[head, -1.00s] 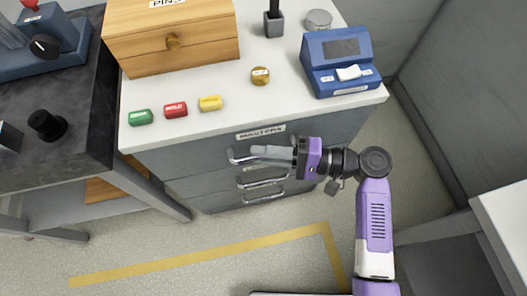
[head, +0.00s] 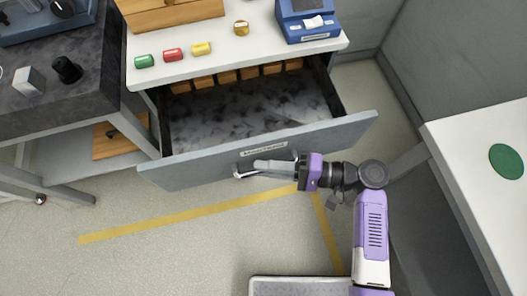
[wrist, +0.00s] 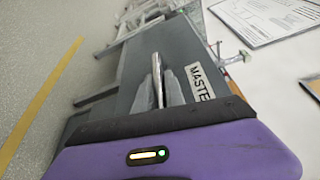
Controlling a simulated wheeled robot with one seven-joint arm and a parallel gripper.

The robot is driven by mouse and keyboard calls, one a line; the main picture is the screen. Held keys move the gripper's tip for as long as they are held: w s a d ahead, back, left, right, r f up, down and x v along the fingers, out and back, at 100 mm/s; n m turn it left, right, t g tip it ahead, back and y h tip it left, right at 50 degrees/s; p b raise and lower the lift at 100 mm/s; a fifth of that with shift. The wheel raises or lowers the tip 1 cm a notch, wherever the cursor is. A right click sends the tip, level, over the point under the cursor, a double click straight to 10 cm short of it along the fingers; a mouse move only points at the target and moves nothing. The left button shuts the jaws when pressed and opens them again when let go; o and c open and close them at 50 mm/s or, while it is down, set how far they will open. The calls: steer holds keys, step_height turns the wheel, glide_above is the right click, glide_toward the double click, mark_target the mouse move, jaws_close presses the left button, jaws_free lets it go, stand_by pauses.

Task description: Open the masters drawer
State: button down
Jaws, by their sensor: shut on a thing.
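The masters drawer (head: 355,128) is pulled well out of the white-topped cabinet in the head view. Its grey front carries a label, read as MASTE in the wrist view (wrist: 201,83), where the rest is cut off. Inside, a row of wooden blocks (head: 226,77) lies along the back over a mottled grey floor. My gripper (head: 257,166) is shut on the metal drawer handle (head: 240,171). In the wrist view the handle (wrist: 157,80) stands between the two grey fingers. The fingers hide part of the handle in the head view.
Green (head: 144,61), red (head: 173,54) and yellow (head: 201,48) pieces, a brass knob-like item (head: 241,28) and a blue device (head: 311,20) stand on the counter (head: 270,44). A dark bench is at left, a white table (head: 470,150) at right. Floor in front is clear.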

steer(key=shift+s+d+f, duration=0.1)
steer(key=shift+s+d, duration=0.1)
steer(key=shift+s, duration=0.4)
steer(key=shift+s+d, duration=0.2)
steer(key=shift+s, duration=0.35)
steer(key=c, duration=1.4)
jaws_free()
steer(key=shift+w+d, duration=0.1)
steer(key=d, duration=0.7)
steer(key=shift+s+d+r, duration=0.25)
steer(key=shift+s+r, duration=0.1)
steer(key=shift+s, duration=0.1)
